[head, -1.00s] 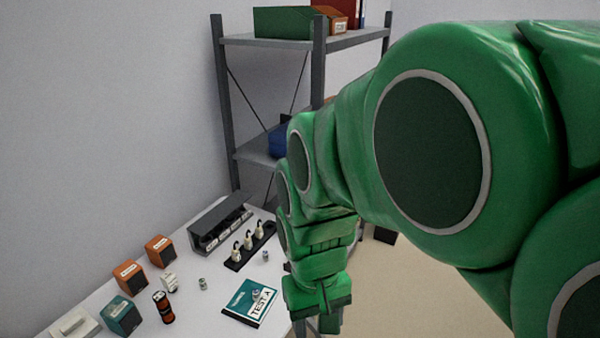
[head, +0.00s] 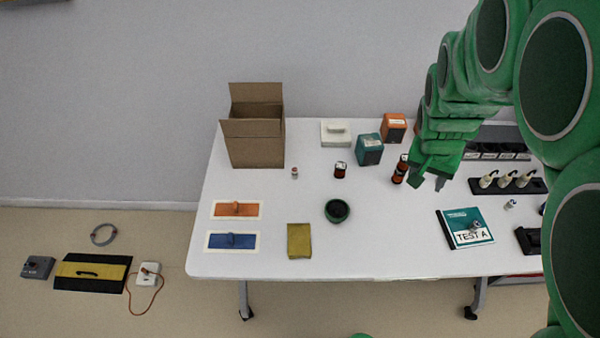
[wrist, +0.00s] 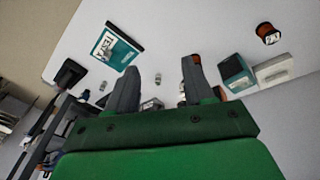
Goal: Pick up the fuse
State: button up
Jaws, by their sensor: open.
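Several small silvery cylinders could be the fuse; I cannot tell which one is. One (head: 475,225) is on the teal TEST A booklet (head: 456,238), and another (head: 510,204) is on the table to its right. A small piece with a reddish top (head: 295,172) stands near the cardboard box. My gripper (head: 428,182) is open and empty above the table's back right, left of the socket strip. In the wrist view, a small silvery cylinder (wrist: 157,78) shows between the spread fingers (wrist: 160,68), on the table beyond them.
Dark orange-banded cylinders (head: 340,170) (head: 401,168), a teal box (head: 369,149), an orange box (head: 394,127) and a black strip with white plugs (head: 508,186) stand around my gripper. The cardboard box (head: 255,140) and a green bowl (head: 338,211) are further left. The table's front middle is clear.

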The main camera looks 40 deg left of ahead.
jog(key=s+a+f+n+t+y, duration=0.1)
jog(key=a+f, duration=0.2)
jog(key=a, duration=0.5)
jog(key=s+a+f+n, duration=0.1)
jog(key=a+f, duration=0.3)
jog(key=a, duration=0.5)
jog(key=n+y, duration=0.2)
send_over(294, 171)
jog(key=s+d, duration=0.2)
notch_tip(294, 171, down, 7)
jog(key=shift+a+x, duration=0.1)
jog(key=shift+x, duration=1.9)
jog(key=shift+a+x, duration=0.15)
jog(key=shift+x, duration=1.8)
jog(key=shift+w+r, duration=0.1)
jog(key=shift+t, duration=0.3)
grip_shut()
